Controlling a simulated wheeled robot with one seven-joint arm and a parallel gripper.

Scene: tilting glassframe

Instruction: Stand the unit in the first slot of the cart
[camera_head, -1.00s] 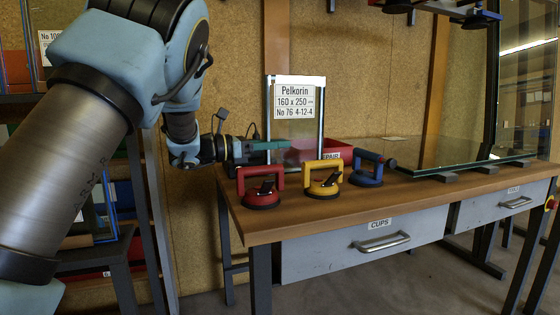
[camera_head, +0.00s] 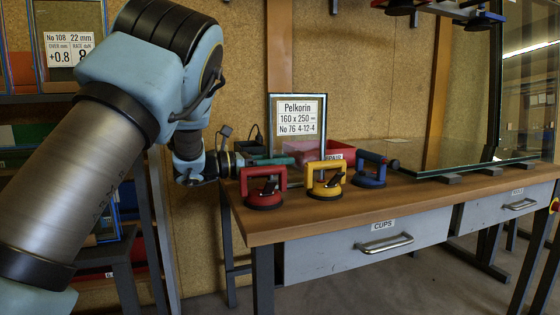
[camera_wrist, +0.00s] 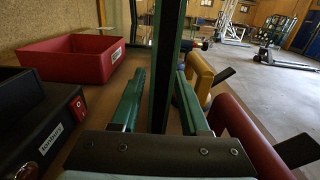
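The unit is a small upright glass pane with dark edges and a white label, "Pelkorin 160 x 250, No 76 4-12-4" (camera_head: 297,118). It is behind the suction cups at the bench's left end. Its lower edge is hidden, so contact with the bench cannot be told. My gripper (camera_head: 262,161) reaches it from the left.
Red (camera_head: 264,200), yellow (camera_head: 326,192) and blue (camera_head: 368,180) suction cups line the bench (camera_head: 400,200). A red tray (camera_wrist: 75,60) and a dark box (camera_wrist: 35,125) are left in the wrist view. Large glass stands right; a shelf (camera_head: 50,97) stands left.

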